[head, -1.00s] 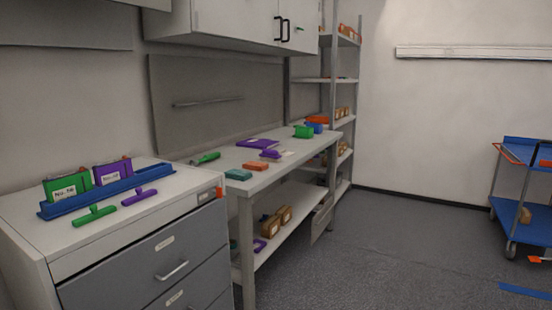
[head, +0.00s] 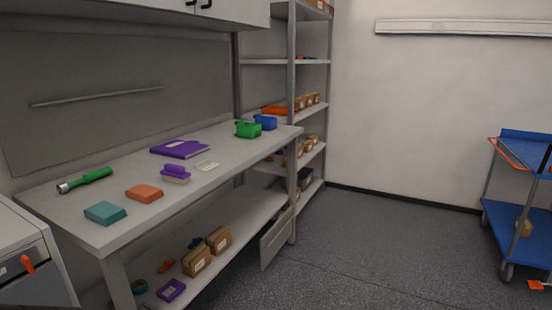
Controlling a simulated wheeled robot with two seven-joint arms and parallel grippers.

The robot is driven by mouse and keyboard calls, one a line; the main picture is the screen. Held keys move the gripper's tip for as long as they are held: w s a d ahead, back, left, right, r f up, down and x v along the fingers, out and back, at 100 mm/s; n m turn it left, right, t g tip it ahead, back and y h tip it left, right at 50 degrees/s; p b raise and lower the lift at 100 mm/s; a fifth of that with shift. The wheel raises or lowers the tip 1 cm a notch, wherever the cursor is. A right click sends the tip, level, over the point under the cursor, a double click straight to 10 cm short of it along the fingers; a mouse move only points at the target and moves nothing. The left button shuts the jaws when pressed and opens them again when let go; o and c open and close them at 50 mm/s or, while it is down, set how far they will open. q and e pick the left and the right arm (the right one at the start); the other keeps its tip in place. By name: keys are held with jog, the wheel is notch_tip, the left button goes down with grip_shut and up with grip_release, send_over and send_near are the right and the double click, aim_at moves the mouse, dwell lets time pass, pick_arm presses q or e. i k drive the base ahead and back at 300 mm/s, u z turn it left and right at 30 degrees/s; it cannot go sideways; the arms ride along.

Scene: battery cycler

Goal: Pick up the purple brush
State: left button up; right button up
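A purple block-shaped item with a pale underside, which looks like the purple brush (head: 175,173), lies on the workbench (head: 222,190) near the middle of its top. It stands apart from the things around it. Neither of my grippers shows in the head view.
Around it on the bench are a purple binder (head: 180,149), a white card (head: 207,165), an orange block (head: 144,193), a teal block (head: 105,213) and a green-handled tool (head: 85,180). Green (head: 248,130) and blue (head: 265,122) containers stand at the far end.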

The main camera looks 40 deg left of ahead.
aim_at(172, 174)
jog(key=u, duration=0.35)
jog(key=i, duration=1.55)
jog(key=u, duration=0.95)
